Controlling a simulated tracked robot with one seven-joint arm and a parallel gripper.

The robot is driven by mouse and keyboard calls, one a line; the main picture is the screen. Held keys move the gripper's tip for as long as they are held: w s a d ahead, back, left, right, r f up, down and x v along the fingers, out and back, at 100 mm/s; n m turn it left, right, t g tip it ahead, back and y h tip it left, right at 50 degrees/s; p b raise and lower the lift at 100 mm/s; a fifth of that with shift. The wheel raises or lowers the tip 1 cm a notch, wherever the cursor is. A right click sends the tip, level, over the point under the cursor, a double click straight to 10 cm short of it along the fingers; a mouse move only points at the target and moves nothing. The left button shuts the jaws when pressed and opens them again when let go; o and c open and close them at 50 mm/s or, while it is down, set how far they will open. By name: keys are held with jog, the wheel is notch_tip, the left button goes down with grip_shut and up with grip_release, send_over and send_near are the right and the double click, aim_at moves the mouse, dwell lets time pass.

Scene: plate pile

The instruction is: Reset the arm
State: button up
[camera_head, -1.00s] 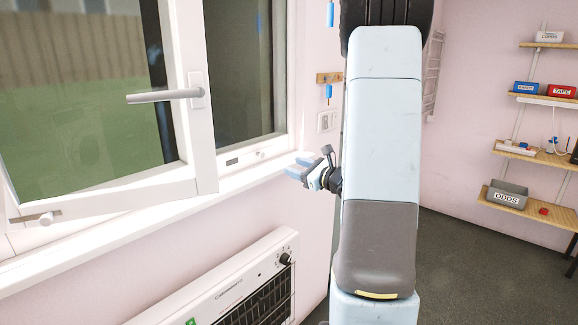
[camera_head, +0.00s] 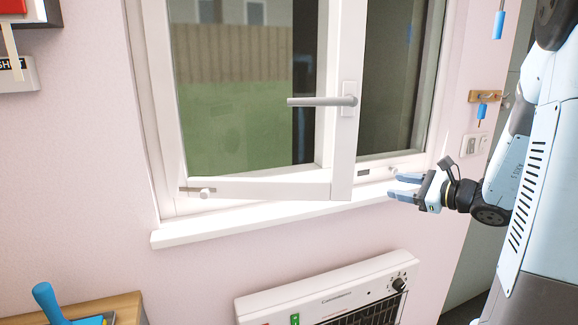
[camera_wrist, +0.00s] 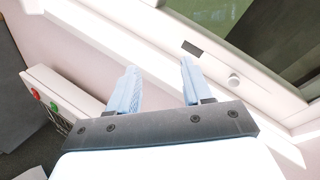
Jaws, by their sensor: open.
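My gripper (camera_head: 404,186) is at the right of the head view, in front of the right end of the white window sill (camera_head: 270,217). Its two pale blue fingers point left and are apart, with nothing between them. In the wrist view my gripper (camera_wrist: 158,85) shows both fingers spread and empty, with the sill and window frame beyond them. My arm runs down the right edge of the head view.
A window sash (camera_head: 345,130) with a grey handle (camera_head: 322,101) stands ajar left of my gripper. A white heater (camera_head: 330,295) is below the sill. A wooden surface (camera_head: 128,305) with a blue-handled tool (camera_head: 48,302) is at lower left. Blue-handled items hang at upper right.

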jog(key=s+a+r+n+g+h, duration=0.1)
jog(key=s+a+n+g+h, duration=0.2)
jog(key=s+a+n+g, duration=0.8)
jog(key=s+d+r+n+t+h, duration=0.2)
jog(key=s+n+h, duration=0.2)
jog(key=s+n, duration=0.1)
jog(key=s+d+r+n+t+h, duration=0.2)
jog(key=s+n, duration=0.3)
jog(key=s, duration=0.3)
jog(key=shift+s+t+h, duration=0.25)
jog(key=shift+t+h, duration=0.05)
jog(key=shift+h, duration=0.6)
jog(key=shift+r, duration=0.1)
dwell(1.3)
